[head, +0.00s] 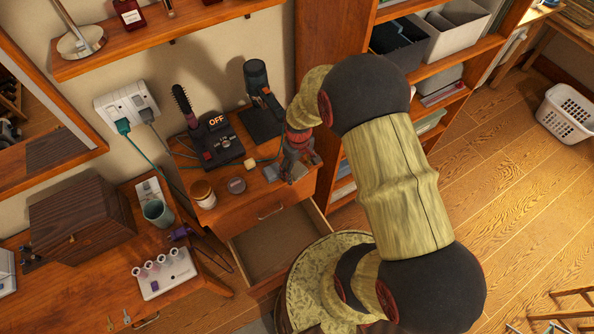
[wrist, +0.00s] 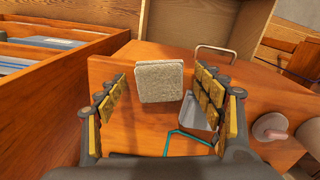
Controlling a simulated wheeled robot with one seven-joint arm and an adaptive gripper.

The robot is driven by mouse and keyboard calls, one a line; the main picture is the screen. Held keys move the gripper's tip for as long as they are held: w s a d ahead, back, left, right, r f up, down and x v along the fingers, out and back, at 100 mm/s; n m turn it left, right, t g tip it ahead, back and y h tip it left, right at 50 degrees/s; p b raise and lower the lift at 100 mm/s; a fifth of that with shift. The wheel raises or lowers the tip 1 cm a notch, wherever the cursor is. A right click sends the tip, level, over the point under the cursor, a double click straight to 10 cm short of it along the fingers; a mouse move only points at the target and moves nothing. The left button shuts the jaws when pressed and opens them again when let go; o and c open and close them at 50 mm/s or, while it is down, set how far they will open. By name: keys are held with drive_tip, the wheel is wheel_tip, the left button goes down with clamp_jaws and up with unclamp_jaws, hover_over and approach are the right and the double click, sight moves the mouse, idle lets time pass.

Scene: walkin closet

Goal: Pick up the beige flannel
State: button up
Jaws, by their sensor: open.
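The beige flannel (wrist: 159,81) is a small, pale, square folded cloth in the wrist view, on the orange-brown wooden cabinet top (wrist: 150,128). My gripper (wrist: 158,100) is open, with one padded finger to the left of the flannel and the other to its right. The flannel appears between and beyond the fingers, with gaps on both sides. In the head view my gripper (head: 299,158) is low over the right end of the cabinet top, and I cannot clearly make out the flannel there.
A grey container (wrist: 199,116) sits near the right finger, with a teal cable (wrist: 185,142) nearby. A drawer (head: 275,245) stands open below. Shelves (head: 440,72) rise at right.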

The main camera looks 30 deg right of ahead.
drive_tip(key=shift+f, duration=0.1)
drive_tip(key=shift+c, duration=1.2)
drive_tip(key=c, duration=0.8)
